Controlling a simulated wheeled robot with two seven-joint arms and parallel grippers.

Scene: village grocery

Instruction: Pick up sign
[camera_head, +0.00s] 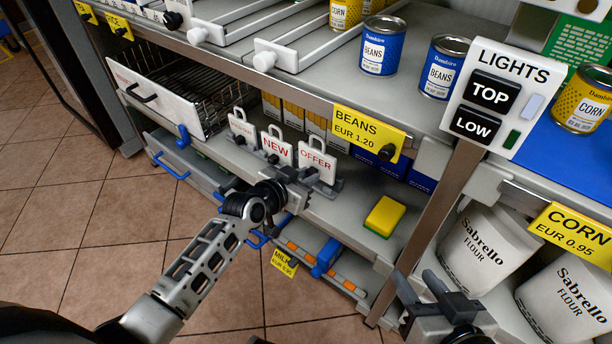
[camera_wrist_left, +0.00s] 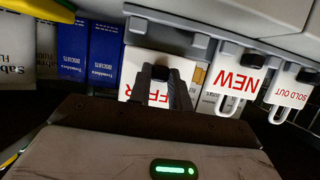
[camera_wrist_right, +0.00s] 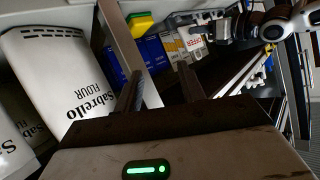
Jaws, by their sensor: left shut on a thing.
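Three white signs with red letters and loop handles stand in a row on the middle shelf: a sold-out sign (camera_head: 240,126), a NEW sign (camera_head: 276,151) and an OFFER sign (camera_head: 318,161). In the left wrist view they hang upside down, with the OFFER sign (camera_wrist_left: 133,72) behind my fingers. My left gripper (camera_head: 308,178) is at the OFFER sign's front, shut on its dark knob, whose grip is partly hidden by the fingers; the left wrist view also shows the gripper (camera_wrist_left: 165,85). My right gripper (camera_head: 428,288) is open and empty; its fingers show in the right wrist view (camera_wrist_right: 160,90).
A yellow-green sponge (camera_head: 384,216) lies right of the signs on the shelf. A wire drawer (camera_head: 160,95) stands open at the left. A lights panel (camera_head: 495,95) hangs on the upright. Tiled floor lies free at the left.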

